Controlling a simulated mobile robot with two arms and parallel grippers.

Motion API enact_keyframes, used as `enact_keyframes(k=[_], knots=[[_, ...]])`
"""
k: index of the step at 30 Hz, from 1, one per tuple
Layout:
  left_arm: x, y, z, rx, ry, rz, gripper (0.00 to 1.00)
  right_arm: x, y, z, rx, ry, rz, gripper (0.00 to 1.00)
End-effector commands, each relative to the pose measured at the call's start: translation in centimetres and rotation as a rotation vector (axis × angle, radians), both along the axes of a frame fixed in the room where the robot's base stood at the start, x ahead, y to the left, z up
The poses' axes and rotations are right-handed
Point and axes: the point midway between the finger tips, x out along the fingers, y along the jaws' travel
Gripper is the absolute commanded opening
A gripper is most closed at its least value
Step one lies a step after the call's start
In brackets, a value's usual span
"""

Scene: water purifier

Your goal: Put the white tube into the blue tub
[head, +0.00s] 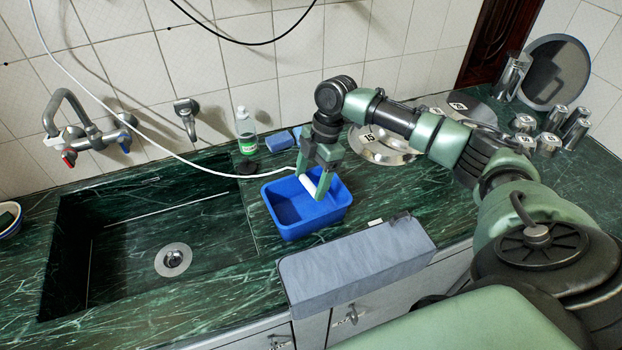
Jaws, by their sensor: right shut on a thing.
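The blue tub (287,213) stands on the green marble counter, just right of the sink. My right gripper (313,182) is over the tub and points down. It is shut on the white tube (309,185), a short white piece between its fingers. The tube is tilted and shows against the tub's inside; I cannot tell whether it touches the tub. A thin white hose (180,155) runs from the top left to the tube's upper end. My left gripper is not in view.
A green-labelled bottle (246,133) and blue sponge (280,141) stand behind the tub. The sink (120,245) is to the left. Metal lids (385,147) and canisters (550,140) are at the right.

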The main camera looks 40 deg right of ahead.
Motion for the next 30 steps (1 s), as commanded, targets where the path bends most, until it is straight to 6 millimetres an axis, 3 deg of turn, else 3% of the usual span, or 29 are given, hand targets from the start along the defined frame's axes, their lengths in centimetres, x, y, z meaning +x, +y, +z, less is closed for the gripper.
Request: enact_keyframes(k=[9, 10, 12, 23, 30], knots=[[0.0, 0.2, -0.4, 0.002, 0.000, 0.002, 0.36, 0.0, 0.0, -0.3, 0.000, -0.001, 0.000, 0.32], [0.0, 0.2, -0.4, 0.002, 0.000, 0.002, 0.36, 0.0, 0.0, -0.3, 0.000, -0.001, -0.001, 0.78], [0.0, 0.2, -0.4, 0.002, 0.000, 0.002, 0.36, 0.0, 0.0, -0.3, 0.000, 0.000, -0.001, 0.97], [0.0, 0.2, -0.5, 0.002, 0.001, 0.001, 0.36, 0.0, -0.1, -0.1, 0.000, -0.001, -0.001, 0.97], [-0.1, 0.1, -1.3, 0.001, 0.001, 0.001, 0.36, 0.1, -1.0, 3.0, 0.000, -0.004, -0.001, 0.97]])
